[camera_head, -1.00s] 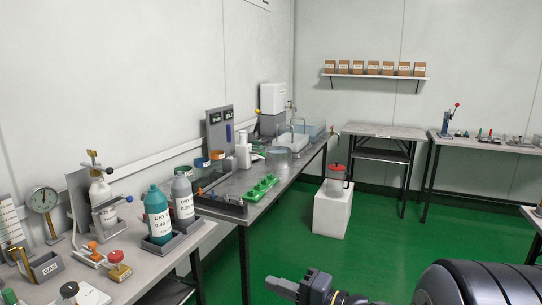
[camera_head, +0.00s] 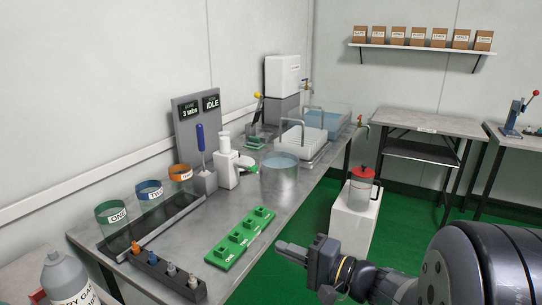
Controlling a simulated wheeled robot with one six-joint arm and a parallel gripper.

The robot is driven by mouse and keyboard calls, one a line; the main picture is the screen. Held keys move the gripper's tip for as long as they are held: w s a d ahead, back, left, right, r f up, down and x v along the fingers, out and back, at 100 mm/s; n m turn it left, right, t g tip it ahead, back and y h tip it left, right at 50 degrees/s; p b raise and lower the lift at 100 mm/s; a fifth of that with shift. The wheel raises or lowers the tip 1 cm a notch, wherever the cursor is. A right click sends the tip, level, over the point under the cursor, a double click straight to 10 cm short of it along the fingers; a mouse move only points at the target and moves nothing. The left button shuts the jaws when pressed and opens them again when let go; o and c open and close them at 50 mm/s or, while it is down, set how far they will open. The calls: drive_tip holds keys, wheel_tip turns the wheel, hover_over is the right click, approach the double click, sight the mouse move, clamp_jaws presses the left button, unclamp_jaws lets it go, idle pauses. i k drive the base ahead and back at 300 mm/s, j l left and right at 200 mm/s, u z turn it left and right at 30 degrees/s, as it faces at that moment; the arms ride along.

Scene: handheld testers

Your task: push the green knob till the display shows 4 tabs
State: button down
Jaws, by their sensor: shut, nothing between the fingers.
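The white dispenser (camera_head: 227,168) stands on the grey bench in front of the display panel. Its green knob (camera_head: 246,163) sticks out to the right. The left display (camera_head: 189,109) reads "3 tabs", with small dim text above it. The right display (camera_head: 211,103) reads "IDLE". My gripper (camera_head: 281,247) is shut and empty, at the lower middle of the picture. It appears over the green floor, right of the bench's front edge, and is well apart from the knob.
Cups with green, blue and orange bands (camera_head: 149,189) stand along the bench's left side. A green labelled rack (camera_head: 241,238) lies near the front edge. A glass vessel (camera_head: 279,180) stands right of the knob. A red-topped can (camera_head: 361,187) sits on a white block (camera_head: 355,222).

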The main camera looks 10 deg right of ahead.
sight(253, 169)
drive_tip(key=i+l, duration=0.3)
drive_tip(key=i, duration=0.15)
drive_tip(key=i+l, duration=0.25)
drive_tip(key=i, duration=0.2)
